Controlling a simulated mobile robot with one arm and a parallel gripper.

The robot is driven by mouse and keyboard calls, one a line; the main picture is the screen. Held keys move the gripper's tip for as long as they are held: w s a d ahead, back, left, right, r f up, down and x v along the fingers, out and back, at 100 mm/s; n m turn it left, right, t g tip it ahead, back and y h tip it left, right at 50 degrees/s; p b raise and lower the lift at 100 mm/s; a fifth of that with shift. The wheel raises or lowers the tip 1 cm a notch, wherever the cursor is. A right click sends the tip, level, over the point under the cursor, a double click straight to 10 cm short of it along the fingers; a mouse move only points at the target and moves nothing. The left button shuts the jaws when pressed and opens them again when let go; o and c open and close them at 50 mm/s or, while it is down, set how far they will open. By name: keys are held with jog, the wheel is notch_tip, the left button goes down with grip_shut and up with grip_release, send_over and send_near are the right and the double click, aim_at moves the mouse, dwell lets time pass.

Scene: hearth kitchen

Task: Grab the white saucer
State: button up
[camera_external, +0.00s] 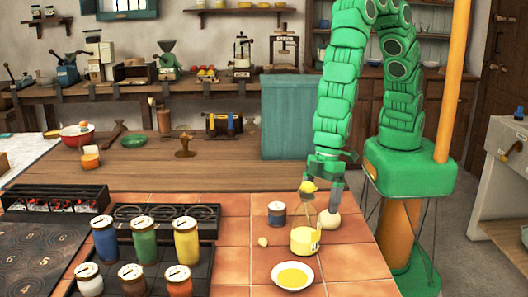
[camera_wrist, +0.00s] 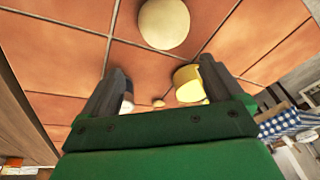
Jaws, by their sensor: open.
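The white saucer (camera_external: 292,287) lies on the terracotta tiled counter at the front in the external view. Its inside is yellow; I cannot tell whether that is contents or colour. I cannot make it out in the wrist view. My gripper (camera_external: 324,192) is open above the counter, behind and a little right of the saucer and apart from it.
A yellow cup (camera_external: 304,241) stands just behind the saucer. A pale round thing (camera_external: 329,220), a grey can (camera_external: 277,213) and a small egg-like thing (camera_external: 263,241) are near. A yellow thing (camera_external: 308,187) shows by my gripper. Several jars (camera_external: 187,242) stand left. Tiles right of the saucer are clear.

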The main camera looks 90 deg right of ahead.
aim_at(329, 218)
jog(key=s+r+m+h, duration=0.1)
jog(key=s+r+m, duration=0.1)
jog(key=s, duration=0.1)
jog(key=shift+s+d+r+h, duration=0.1)
jog(key=shift+r+h, duration=0.05)
jog(key=shift+h, duration=0.25)
jog(key=shift+s+d+m+g, duration=0.1)
jog(key=shift+s+m+g, duration=0.2)
jog(key=shift+s, duration=0.05)
jog(key=shift+w+a+f, duration=0.1)
jog(key=shift+w+f, duration=0.05)
jog(key=shift+f, duration=1.1)
jog(key=shift+w+a+f, duration=0.1)
jog(key=shift+f, duration=1.2)
jog(key=shift+w+a+f, duration=0.1)
jog(key=shift+w+f, duration=0.05)
jog(key=shift+f, duration=1.1)
jog(key=shift+c, duration=0.2)
jog(key=c, duration=0.8)
jog(key=shift+r, duration=0.1)
jog(key=shift+c, duration=0.2)
